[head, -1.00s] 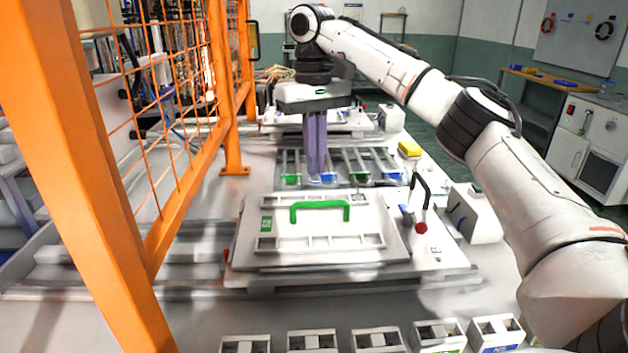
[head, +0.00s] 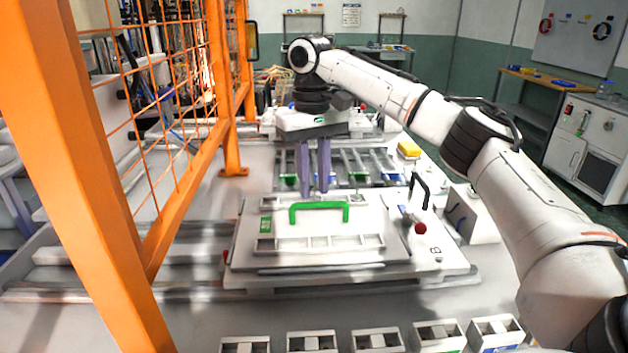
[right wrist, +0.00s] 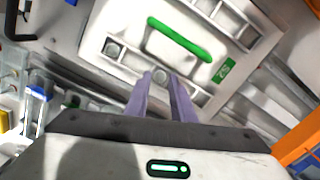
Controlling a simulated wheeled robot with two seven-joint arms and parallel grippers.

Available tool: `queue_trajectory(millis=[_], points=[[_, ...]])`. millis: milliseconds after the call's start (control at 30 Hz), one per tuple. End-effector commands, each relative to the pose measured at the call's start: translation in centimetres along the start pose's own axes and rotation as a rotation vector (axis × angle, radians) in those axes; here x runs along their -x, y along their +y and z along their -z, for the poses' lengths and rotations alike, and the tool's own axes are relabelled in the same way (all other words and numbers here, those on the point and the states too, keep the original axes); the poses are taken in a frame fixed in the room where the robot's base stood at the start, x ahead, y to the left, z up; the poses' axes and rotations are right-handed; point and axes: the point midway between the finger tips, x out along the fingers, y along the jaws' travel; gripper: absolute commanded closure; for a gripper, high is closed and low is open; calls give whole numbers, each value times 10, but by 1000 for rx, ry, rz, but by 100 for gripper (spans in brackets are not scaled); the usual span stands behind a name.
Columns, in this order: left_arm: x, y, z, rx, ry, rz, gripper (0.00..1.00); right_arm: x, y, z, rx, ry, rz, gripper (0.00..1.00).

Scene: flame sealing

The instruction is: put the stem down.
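My right gripper (head: 314,192) points straight down, over the far edge of the white plate with the green handle (head: 319,205). Its two purple fingers stand apart with a gap between them, and they also show in the right wrist view (right wrist: 160,82). A small round pale thing (right wrist: 160,75) shows at the gap between the fingertips. I cannot tell if it is the stem or a fitting on the plate. No stem can be made out clearly in either view. My left gripper is not in view.
A rack of slots with green and blue parts (head: 374,165) lies just beyond. An orange mesh fence (head: 190,190) stands on the left. A black handle (head: 420,188) with a red knob rises at the right. Several small white holders (head: 376,340) line the front edge.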

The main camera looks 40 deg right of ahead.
Motion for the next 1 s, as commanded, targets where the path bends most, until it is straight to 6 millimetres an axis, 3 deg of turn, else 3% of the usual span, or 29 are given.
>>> queue_trajectory(millis=[267, 700, 1000], points=[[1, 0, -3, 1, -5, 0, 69, 6, 0, 0, 0, 2, 2, 78], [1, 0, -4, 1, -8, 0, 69, 84, -1, 0, -1, 4, -1, 78], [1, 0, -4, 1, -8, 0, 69, 117, -1, 0, 1, 1, -1, 78]])
